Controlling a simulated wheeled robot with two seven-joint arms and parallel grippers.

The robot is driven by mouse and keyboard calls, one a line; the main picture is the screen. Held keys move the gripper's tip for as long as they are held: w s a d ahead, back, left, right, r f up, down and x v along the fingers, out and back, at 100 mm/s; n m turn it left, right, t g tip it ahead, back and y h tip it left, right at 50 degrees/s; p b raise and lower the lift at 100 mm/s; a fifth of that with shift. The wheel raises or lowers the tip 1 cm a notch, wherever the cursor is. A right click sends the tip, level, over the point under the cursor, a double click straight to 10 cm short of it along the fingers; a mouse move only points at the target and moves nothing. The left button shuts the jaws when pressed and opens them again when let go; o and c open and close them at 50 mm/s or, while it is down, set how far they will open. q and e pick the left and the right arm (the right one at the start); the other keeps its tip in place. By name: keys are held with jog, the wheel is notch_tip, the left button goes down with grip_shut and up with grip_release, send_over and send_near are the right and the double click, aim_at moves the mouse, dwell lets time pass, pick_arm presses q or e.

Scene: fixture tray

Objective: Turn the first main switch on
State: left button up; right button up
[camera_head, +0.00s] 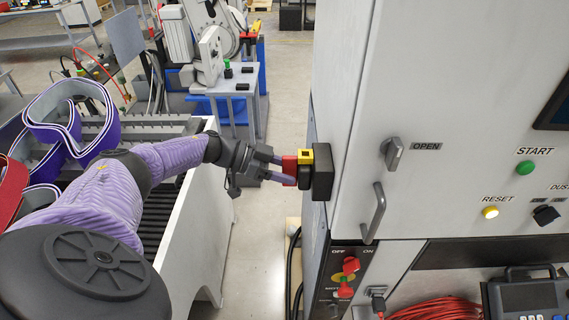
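A red switch handle (289,166) sits with a yellow block (306,157) on a black box (323,172) on the side of the grey cabinet. My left gripper (282,170) reaches in from the left, its two fingers apart and their tips at the red handle. Whether they touch it is too small to tell. A second red-and-yellow rotary switch (348,272) is on the lower panel, with "OFF" and "ON" printed above it. My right gripper is not in view.
The grey cabinet (453,95) fills the right, with a bar handle (375,213) and a latch (393,152) marked "OPEN". Red cable (438,309) and a handheld panel (526,297) lie below. A white-sided machine (206,218) stands left. A strip of floor lies between.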

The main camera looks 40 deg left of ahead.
pick_arm(q)
jog(key=b+v, duration=0.2)
jog(key=v, duration=0.8)
jog(key=shift+f, duration=0.15)
